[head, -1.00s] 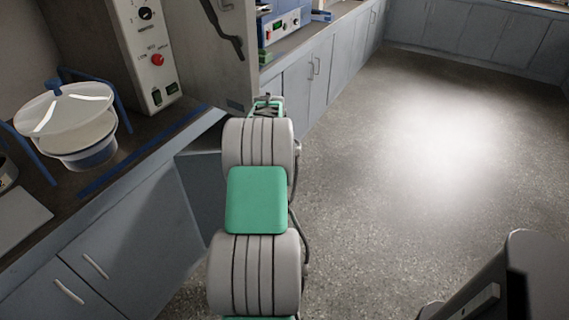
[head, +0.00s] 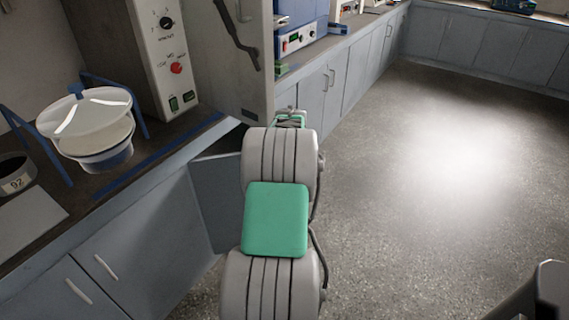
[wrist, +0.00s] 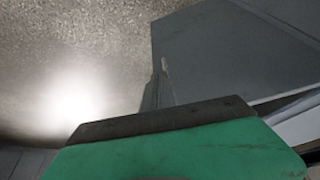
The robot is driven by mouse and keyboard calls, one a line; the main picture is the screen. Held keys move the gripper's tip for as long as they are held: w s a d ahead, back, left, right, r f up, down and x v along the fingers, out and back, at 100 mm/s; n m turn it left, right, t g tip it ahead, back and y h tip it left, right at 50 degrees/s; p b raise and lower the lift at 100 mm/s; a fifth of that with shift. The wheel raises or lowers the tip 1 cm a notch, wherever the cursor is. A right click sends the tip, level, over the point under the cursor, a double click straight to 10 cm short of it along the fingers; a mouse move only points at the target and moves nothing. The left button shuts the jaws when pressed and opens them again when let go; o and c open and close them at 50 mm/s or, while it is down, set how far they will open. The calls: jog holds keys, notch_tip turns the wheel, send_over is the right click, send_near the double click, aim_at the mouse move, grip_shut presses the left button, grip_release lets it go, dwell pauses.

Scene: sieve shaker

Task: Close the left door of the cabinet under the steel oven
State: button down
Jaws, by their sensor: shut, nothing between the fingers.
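The open cabinet door (head: 217,195) is a flat grey panel standing out from the cabinet front, below the steel oven (head: 158,60). Its far part is hidden behind my arm in the head view. A dark gap shows above its top edge. In the wrist view a large grey panel (wrist: 225,50), which looks like this door, fills the upper right. My gripper (wrist: 163,68) is shut and empty, its thin fingers pointing up the picture just left of the panel. I cannot tell whether they touch it. In the head view my arm hides the fingers.
A white-lidded pot (head: 88,125) in a blue frame stands on the counter at left. Shut grey cabinets (head: 125,250) with pale handles are below it. A steel panel with a dark handle (head: 238,40) juts out above my wrist. The floor (head: 430,190) at right is clear.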

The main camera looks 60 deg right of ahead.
jog(key=d+v, duration=0.1)
jog(key=v, duration=0.8)
jog(key=s+d+f+m+g+b, duration=0.1)
jog(key=s+f+m+b, duration=0.2)
jog(key=s+f+b, duration=0.95)
jog(key=w+a+f+n+t+y+b, duration=0.15)
jog(key=a+f, duration=0.25)
jog(key=f, duration=0.5)
jog(key=a+f+t+y, duration=0.15)
jog(key=a+f, duration=0.25)
jog(key=f, duration=0.6)
jog(key=w+a+r+n+t+h, duration=0.25)
jog(key=w+r+t, duration=0.2)
jog(key=w, duration=0.35)
jog(key=w+d+r+t+h, duration=0.1)
jog(key=d+r+t+h, duration=0.1)
jog(key=d+r+h, duration=0.4)
jog(key=d+r+t+h, duration=0.2)
jog(key=r+h, duration=0.2)
jog(key=r, duration=0.5)
jog(key=shift+n+y, duration=0.25)
jog(key=shift+n, duration=0.05)
jog(key=x, duration=1.3)
jog(key=shift+w+d, duration=0.15)
jog(key=shift+w, duration=0.15)
